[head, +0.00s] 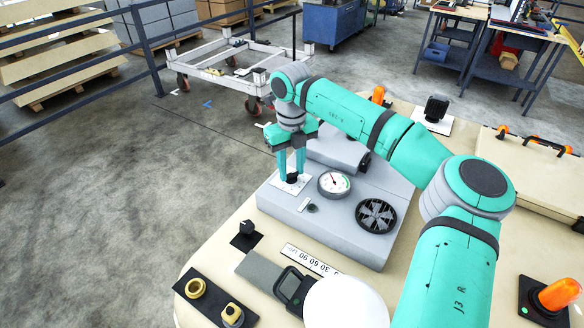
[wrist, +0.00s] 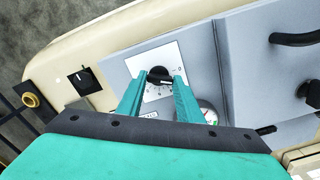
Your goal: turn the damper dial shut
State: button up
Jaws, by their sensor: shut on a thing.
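The damper dial is a black knob (wrist: 159,76) on a white scale plate (wrist: 152,50), set in a grey panel. In the head view the knob (head: 292,179) sits at the panel's left corner, on its white plate (head: 277,184). My gripper (wrist: 160,80) has one teal finger on each side of the knob and is shut on it. It also shows in the head view (head: 292,174), pointing down over the dial. A 0 mark shows at the right of the scale in the wrist view. The knob's exact pointing direction is hard to tell.
A round gauge (head: 333,184) and a black fan vent (head: 376,216) are right of the dial. A second black knob (head: 246,227) stands off the panel at the left.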

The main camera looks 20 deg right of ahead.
aim_at(292, 173)
jog(key=n, duration=0.5)
jog(key=shift+d, duration=0.1)
jog(key=shift+n, duration=0.4)
jog(key=o, duration=1.1)
jog(key=shift+w+r, duration=0.1)
jog(key=shift+r, duration=0.1)
notch_tip(292, 173, up, 10)
jog(key=shift+r, duration=0.2)
